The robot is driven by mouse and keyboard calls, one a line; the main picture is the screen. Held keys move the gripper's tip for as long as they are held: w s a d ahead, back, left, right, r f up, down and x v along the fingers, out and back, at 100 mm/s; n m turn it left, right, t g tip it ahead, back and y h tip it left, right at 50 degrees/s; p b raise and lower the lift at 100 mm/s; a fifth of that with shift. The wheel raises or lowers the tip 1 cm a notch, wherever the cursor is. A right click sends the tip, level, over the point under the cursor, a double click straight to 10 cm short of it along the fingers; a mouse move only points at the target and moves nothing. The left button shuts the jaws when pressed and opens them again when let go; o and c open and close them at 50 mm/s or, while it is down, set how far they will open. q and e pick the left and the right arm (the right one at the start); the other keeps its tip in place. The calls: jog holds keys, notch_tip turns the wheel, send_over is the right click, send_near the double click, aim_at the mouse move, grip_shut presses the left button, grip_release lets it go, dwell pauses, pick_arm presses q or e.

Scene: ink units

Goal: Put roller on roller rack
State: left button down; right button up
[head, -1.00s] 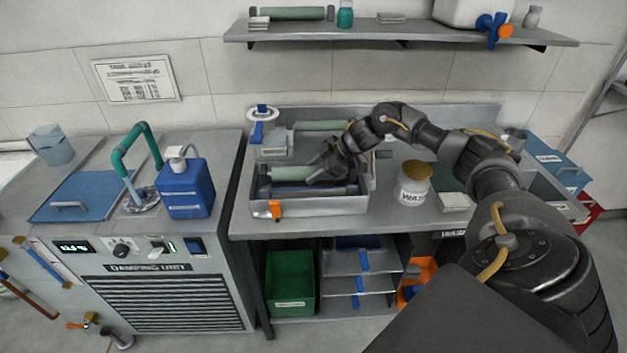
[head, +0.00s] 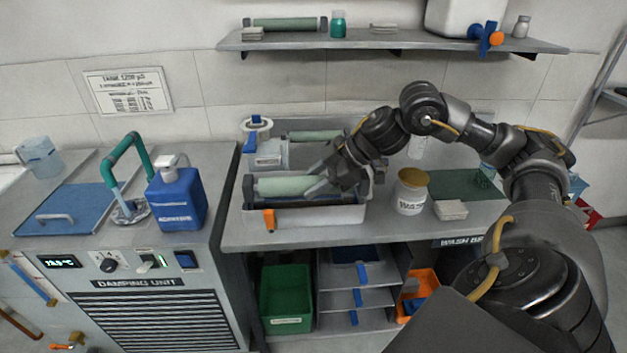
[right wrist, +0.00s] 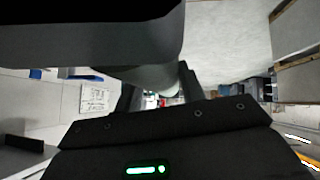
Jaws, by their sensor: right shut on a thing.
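A pale green roller (head: 283,187) with dark ends is held level over the grey tray (head: 305,216) on the bench. My right gripper (head: 318,180) is shut on its right part. In the right wrist view a pale cylinder, likely this roller (right wrist: 158,78), shows by the dark fingers and is partly hidden. Another green roller (head: 315,135) lies behind the tray. A third green roller (head: 287,24) sits on the wall shelf. I cannot tell for sure which fixture is the roller rack. My left gripper is not in view.
A white tub (head: 411,192) with a tan lid stands right of the tray. A blue jug (head: 178,198) and a green pipe stand on the damping unit to the left. The wall shelf (head: 400,42) overhangs the back. A dark green mat lies at the right.

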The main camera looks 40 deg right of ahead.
jog(key=s+a+f+n, duration=0.1)
jog(key=a+f, duration=0.2)
jog(key=a, duration=0.7)
jog(key=a+f+g+y, duration=0.1)
jog(key=a+f, duration=0.2)
jog(key=a, duration=0.8)
jog(key=s+a+f+n, duration=0.1)
jog(key=a+f, duration=0.1)
jog(key=a, duration=0.9)
jog(key=shift+s+f+n+g, duration=0.3)
jog(key=shift+s+f, duration=0.05)
jog(key=shift+f, duration=0.05)
